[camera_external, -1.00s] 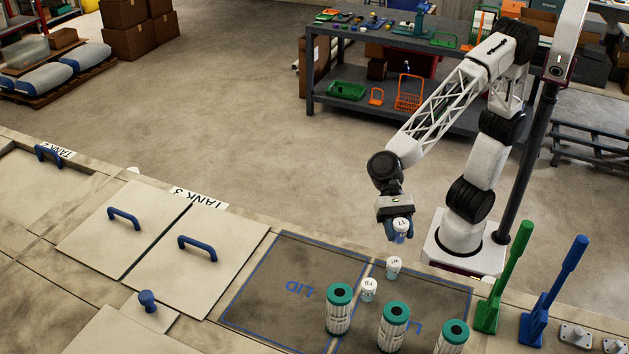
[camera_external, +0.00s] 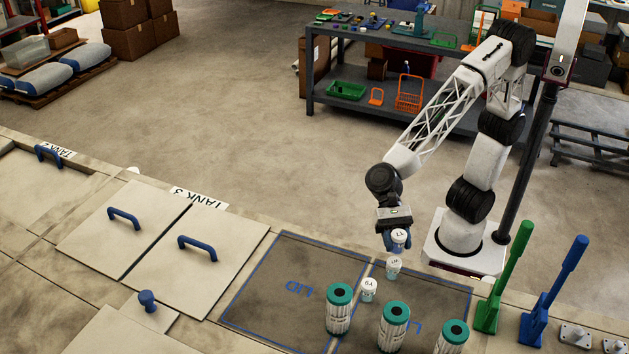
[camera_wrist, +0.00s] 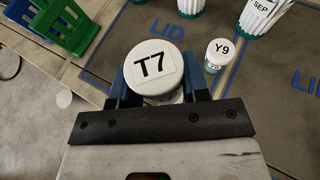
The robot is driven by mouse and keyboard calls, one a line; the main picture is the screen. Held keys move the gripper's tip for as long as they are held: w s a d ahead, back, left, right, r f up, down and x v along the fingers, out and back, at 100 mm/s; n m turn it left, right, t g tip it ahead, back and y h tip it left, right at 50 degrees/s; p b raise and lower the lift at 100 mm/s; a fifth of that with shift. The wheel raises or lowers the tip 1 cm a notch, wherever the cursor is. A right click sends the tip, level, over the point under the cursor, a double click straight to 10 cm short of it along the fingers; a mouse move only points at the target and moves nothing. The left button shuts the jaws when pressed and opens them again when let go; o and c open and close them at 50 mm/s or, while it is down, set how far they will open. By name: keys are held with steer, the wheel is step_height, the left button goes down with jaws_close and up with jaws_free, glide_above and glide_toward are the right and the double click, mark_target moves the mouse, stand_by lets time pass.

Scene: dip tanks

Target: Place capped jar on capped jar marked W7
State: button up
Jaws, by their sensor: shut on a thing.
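My gripper (camera_external: 393,238) is shut on a white capped jar marked T7 (camera_external: 399,237), held upright. The jar's lid fills the space between the blue fingers in the wrist view (camera_wrist: 154,70). Just below it in the external view stands another white capped jar (camera_external: 393,267), whose mark is too small to read surely. I cannot tell whether the two touch. That lower jar is hidden in the wrist view, apparently behind the T7 jar. A third capped jar, marked Y9 (camera_external: 369,290), stands to its left in the external view and also shows in the wrist view (camera_wrist: 219,54).
Several white ribbed filter cartridges with green caps (camera_external: 339,308) stand in front of the jars. A green handled tool (camera_external: 505,280) and a blue one (camera_external: 553,290) stand at right. The dark LID mat (camera_external: 270,300) has free room at left.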

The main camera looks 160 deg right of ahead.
mark_target(396, 251)
steer(key=shift+f, duration=2)
steer(key=shift+f, duration=0.15)
steer(key=o, duration=0.9)
steer(key=shift+s+r, duration=0.1)
steer(key=shift+r, duration=0.1)
steer(key=shift+v, duration=3.65)
steer(key=shift+a, duration=0.1)
